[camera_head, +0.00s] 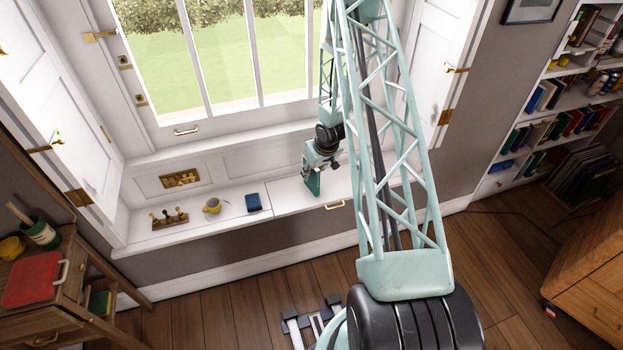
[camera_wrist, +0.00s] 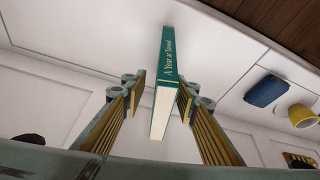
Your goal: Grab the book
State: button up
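A green book (camera_wrist: 174,62) stands upright on the white window seat, its spine lettered "A Year at Tunnel" or similar, with pale page edges facing the wrist camera. In the head view the green book (camera_head: 313,185) shows just below my gripper (camera_head: 313,168). In the wrist view my gripper (camera_wrist: 163,95) is open, with one finger on each side of the book. A gap shows between the left finger and the book. The right finger is close to the cover or touching it; I cannot tell which.
A window (camera_head: 210,60) rises behind the seat. Bookshelves (camera_head: 560,100) stand at right, a small wooden table (camera_head: 45,270) at left.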

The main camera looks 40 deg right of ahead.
jog(key=shift+x, duration=1.05)
jog(key=shift+f, duration=0.1)
jog(key=shift+b+x, duration=0.9)
jog(key=shift+x, duration=1.6)
jog(key=shift+s+a, duration=0.1)
jog(key=shift+c, duration=0.6)
grip_shut()
